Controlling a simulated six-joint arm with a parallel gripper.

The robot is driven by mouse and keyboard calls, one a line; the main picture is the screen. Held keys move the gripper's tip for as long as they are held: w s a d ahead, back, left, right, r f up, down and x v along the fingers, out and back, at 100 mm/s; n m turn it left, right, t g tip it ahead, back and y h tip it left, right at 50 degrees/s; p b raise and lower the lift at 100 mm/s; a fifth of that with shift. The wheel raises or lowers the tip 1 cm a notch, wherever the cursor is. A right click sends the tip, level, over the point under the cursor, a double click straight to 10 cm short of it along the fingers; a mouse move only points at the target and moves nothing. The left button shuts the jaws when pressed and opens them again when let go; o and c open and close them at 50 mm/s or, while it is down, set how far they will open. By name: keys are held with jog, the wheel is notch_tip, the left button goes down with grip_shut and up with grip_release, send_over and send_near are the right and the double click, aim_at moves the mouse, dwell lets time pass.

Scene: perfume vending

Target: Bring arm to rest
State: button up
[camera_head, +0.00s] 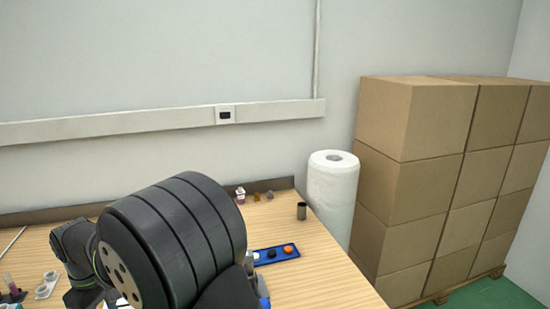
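My arm fills the lower left middle of the head view, a thick dark, ribbed link over the wooden table (330,283). The end of my arm and its fingertips cannot be made out, hidden behind or below the dark link. A blue tray (263,261) lies on the table just right of my arm, partly covered by it. An orange round piece (289,249) and a dark round piece (271,254) sit in the tray. A dark cylinder (301,211) stands upright near the table's back right edge.
Small bottles (240,195) stand along the back edge. A white holder (47,285) with cups and a pink-topped item (11,285) are at left. A white roll (332,195) and stacked cardboard boxes (420,160) stand beyond the table's right edge. The front right table area is clear.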

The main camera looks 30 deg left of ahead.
notch_tip(320, 180, up, 9)
notch_tip(320, 180, down, 18)
jog(key=shift+r, duration=0.25)
jog(key=shift+r+m, duration=0.2)
jog(key=shift+m, duration=0.2)
jog(key=m, duration=0.9)
jog(key=shift+m, duration=0.4)
jog(key=shift+r, duration=0.1)
